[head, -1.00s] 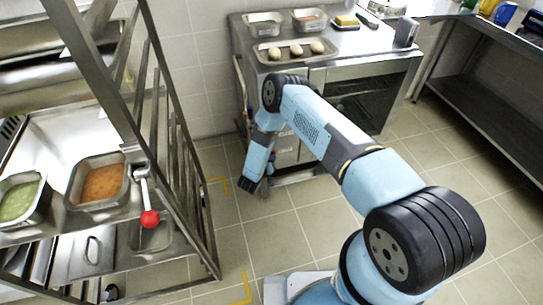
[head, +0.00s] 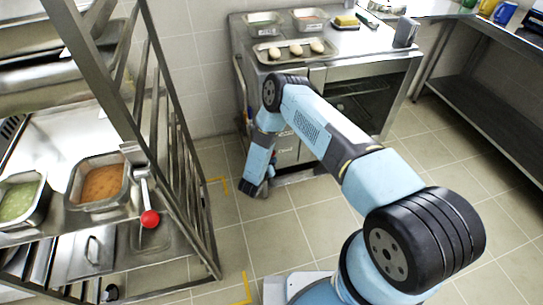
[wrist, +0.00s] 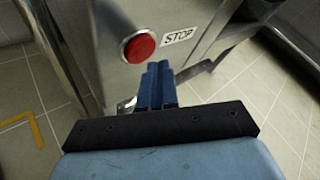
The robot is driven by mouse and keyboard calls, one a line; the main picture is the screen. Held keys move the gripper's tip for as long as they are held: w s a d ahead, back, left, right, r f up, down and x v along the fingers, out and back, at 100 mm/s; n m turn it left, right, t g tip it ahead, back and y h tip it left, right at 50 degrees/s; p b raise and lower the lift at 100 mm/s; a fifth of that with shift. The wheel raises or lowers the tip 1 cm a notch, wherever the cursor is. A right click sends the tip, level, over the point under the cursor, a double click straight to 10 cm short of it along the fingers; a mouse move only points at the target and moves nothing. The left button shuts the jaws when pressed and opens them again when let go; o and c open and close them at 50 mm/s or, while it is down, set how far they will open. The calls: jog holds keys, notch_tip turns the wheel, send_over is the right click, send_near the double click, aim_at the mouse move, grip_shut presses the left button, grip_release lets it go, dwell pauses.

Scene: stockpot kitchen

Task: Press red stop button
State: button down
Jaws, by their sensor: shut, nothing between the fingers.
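The red stop button (wrist: 139,47) is a round red cap in a metal ring on a steel cabinet front, in the wrist view. A white label reading STOP (wrist: 178,37) is to its right. My gripper (wrist: 157,68) is shut and empty; its blue fingertips show just below and slightly right of the button. Whether the tips touch the panel cannot be told.
A steel rack (head: 205,235) with food pans and a red-knobbed lever (head: 150,218) stands at the left. A tray with several pale rolls (head: 275,53) lies on the counter. A vertical steel bar (wrist: 55,55) is left of the button. Tiled floor is open at the centre.

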jog(key=shift+s+d, duration=0.25)
jog(key=shift+s, duration=0.55)
jog(key=shift+s+d, duration=0.2)
jog(key=shift+s, duration=0.6)
jog(key=shift+s+d, duration=0.25)
jog(key=shift+s, duration=0.55)
